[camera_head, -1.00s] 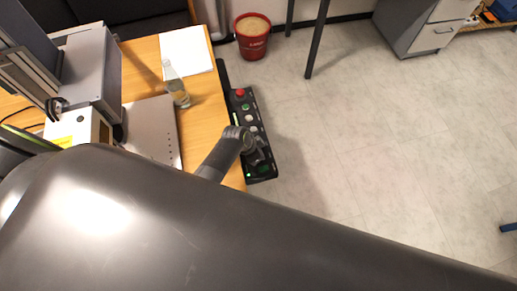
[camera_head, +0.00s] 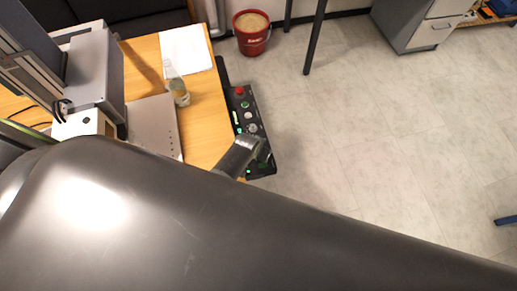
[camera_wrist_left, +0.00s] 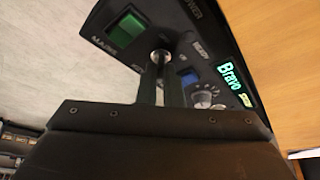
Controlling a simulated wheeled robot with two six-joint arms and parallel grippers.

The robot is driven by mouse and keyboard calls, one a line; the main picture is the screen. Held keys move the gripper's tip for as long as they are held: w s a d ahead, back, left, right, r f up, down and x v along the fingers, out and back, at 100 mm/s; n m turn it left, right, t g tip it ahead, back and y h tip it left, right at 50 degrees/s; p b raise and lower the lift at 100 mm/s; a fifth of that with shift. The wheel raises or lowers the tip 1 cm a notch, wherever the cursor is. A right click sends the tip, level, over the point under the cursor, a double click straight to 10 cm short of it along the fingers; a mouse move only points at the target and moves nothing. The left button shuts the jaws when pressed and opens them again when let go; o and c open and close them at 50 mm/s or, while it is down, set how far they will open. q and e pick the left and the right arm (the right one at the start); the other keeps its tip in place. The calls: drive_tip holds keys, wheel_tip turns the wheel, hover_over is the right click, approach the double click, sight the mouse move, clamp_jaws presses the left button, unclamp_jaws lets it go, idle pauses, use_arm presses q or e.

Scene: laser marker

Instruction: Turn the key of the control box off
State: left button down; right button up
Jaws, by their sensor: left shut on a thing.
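The black control box (camera_head: 266,168) runs along the right edge of the wooden table, with a red button (camera_head: 240,91) and green lights on it. Its panel (camera_wrist_left: 212,42) fills the upper left wrist view, with a green square, a blue light and a lit "Bravo" sign. My left gripper (camera_head: 262,153) is at the near end of the box. In the left wrist view its narrow fingers (camera_wrist_left: 161,75) are shut at a round silver key switch (camera_wrist_left: 160,56). The key itself is mostly hidden between the fingers. My right gripper does not show.
A grey machine (camera_head: 97,75) is at the left.

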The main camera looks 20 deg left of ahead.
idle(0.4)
use_arm(q)
drive_tip(key=c, duration=1.6)
unclamp_jaws()
drive_tip(key=shift+r, duration=0.1)
